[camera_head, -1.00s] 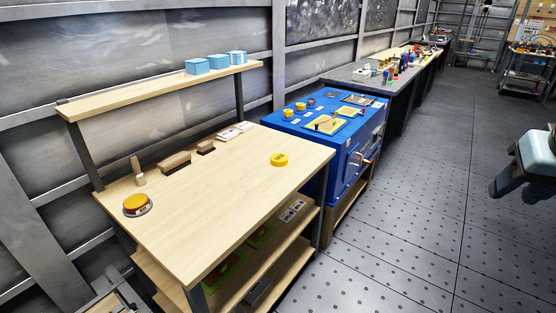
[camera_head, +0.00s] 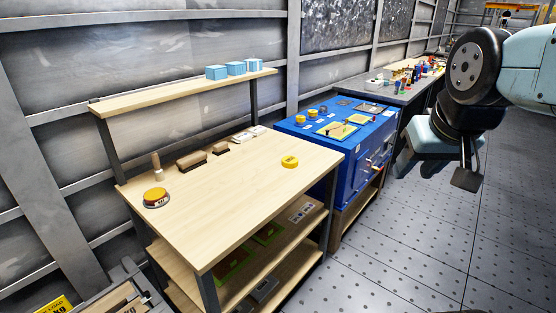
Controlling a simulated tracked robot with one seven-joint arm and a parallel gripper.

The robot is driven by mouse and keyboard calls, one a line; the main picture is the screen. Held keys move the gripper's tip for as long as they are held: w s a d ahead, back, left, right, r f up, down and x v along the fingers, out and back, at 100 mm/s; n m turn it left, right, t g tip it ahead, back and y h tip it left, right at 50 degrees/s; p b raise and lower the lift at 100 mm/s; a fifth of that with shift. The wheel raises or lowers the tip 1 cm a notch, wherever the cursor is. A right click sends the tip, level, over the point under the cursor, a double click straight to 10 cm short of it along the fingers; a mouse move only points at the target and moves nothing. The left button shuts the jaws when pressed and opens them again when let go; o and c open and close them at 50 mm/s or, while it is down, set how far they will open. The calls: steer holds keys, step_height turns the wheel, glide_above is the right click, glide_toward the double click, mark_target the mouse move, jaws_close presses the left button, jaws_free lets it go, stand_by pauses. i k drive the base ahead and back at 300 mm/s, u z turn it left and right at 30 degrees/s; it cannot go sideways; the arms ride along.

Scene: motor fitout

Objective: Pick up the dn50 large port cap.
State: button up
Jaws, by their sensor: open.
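A yellow round cap (camera_head: 290,161) lies on the right part of the wooden workbench top (camera_head: 240,195). A larger yellow round piece with a label (camera_head: 155,194) sits on a grey disc at the bench's left end. Two small yellow caps (camera_head: 313,113) stand on the blue cabinet. I cannot read which one is the dn50 large port cap. My gripper (camera_head: 435,175) hangs at the right, over the floor, open and apart from all the caps. Nothing shows between its fingers.
A raised shelf (camera_head: 180,92) with blue boxes (camera_head: 236,68) runs along the bench's back. Brown wooden blocks (camera_head: 192,160) and a wooden peg stand below it. The blue cabinet (camera_head: 350,160) adjoins the bench. Floor (camera_head: 400,250) in front is clear.

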mark_target(290, 162)
steer(key=i, duration=0.9)
steer(key=z, duration=0.05)
